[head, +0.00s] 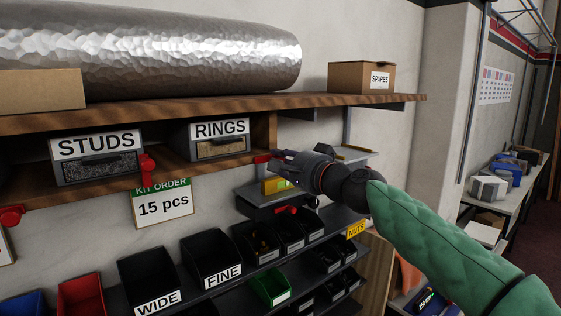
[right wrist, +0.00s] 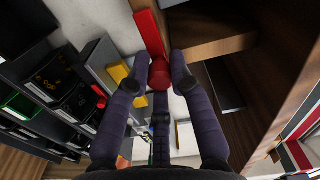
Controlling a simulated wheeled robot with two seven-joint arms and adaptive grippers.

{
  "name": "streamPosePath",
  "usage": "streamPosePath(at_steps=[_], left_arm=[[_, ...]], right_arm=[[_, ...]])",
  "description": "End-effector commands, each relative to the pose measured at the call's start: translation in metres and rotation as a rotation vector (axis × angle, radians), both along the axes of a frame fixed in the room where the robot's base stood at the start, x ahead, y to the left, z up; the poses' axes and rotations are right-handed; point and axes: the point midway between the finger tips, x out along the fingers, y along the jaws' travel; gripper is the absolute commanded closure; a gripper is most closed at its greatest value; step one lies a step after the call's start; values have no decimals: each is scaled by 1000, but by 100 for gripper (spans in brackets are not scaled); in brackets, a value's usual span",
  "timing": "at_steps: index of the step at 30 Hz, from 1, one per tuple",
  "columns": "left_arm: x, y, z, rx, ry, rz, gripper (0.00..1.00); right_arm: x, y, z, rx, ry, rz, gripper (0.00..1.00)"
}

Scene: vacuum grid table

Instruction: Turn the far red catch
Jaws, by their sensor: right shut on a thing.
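The far red catch (head: 262,159) sits at the shelf's lower edge, right of the RINGS drawer (head: 220,146). In the right wrist view its round red knob (right wrist: 160,73) lies between my fingertips, with a long red bar (right wrist: 148,33) beyond it. My right gripper (head: 280,161) is shut on this catch; in the wrist view the fingers (right wrist: 161,78) flank the knob. In the head view the gripper hides part of the catch. Another red catch (head: 148,168) is by the STUDS drawer (head: 97,160), and a third (head: 10,215) is at far left. My left gripper is not in view.
Black bins (head: 212,256) and a green bin (head: 270,286) stand on racks below. A yellow box (head: 277,186) sits close under my right gripper. The wooden shelf (head: 300,100) above carries a SPARES box (head: 361,78) and a large metal roll (head: 190,50).

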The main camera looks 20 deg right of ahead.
Motion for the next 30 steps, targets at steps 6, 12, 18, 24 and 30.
streamPosePath(at_steps=[6,12,18,24,30], left_arm=[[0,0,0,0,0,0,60],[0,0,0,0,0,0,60],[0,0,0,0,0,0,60],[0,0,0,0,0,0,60],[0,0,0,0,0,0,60]], right_arm=[[1,0,-2,0,4,1,100],[1,1,-2,-1,3,1,54],[0,0,-1,0,1,1,54],[-7,-3,0,0,1,0,54],[-32,-12,0,-1,1,0,54]])
